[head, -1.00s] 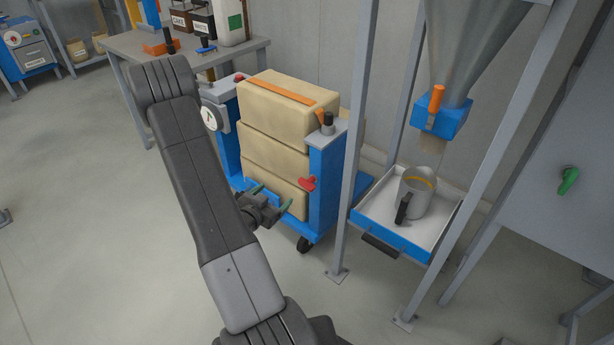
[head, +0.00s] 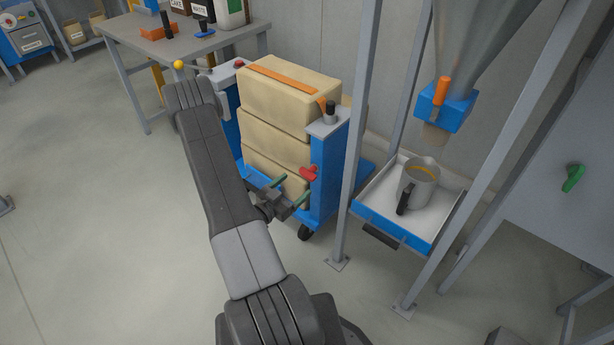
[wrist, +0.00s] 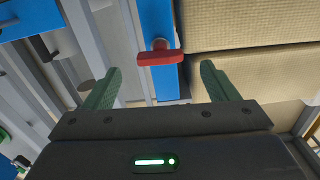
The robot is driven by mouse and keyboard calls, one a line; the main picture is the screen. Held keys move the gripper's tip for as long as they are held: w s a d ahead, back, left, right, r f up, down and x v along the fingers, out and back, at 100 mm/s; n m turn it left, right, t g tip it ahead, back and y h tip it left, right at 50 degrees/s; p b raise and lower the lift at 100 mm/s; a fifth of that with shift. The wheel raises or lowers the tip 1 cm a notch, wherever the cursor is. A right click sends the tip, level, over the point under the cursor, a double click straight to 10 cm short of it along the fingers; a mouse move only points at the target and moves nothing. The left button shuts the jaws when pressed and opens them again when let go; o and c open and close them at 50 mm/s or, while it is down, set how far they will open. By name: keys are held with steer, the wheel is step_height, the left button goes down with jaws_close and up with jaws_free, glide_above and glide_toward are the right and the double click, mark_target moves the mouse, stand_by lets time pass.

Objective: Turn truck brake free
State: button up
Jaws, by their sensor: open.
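The truck is a blue cart (head: 328,182) loaded with a stack of tan sacks (head: 275,135). Its brake appears to be the red handle (head: 309,172) on the blue right post. In the wrist view the red handle (wrist: 160,57) lies crosswise, ahead of and between my fingers. My gripper (head: 292,188) is open and empty, just left of and below the red handle. In the wrist view the two green fingertips of my gripper (wrist: 158,82) are spread wide, and neither touches the handle.
A grey frame holds a hopper with a blue outlet (head: 444,108) on the right. Below it a tray (head: 385,222) carries a metal jug (head: 420,185). A workbench (head: 180,50) stands behind left. The floor at left is clear.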

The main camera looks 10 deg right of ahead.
mark_target(307, 176)
steer(key=x, duration=0.7)
steer(key=shift+d+b, duration=0.1)
steer(key=shift+b, duration=0.25)
steer(key=c, duration=1)
steer(key=shift+f+n+b, duration=0.1)
steer(key=shift+n+b, duration=0.3)
steer(key=shift+b, duration=0.05)
steer(key=o, duration=1)
steer(key=p+v, duration=0.1)
steer(key=v, duration=1.2)
steer(key=shift+s+a+p, duration=0.25)
steer(key=shift+a+p, duration=0.1)
steer(key=shift+p, duration=0.05)
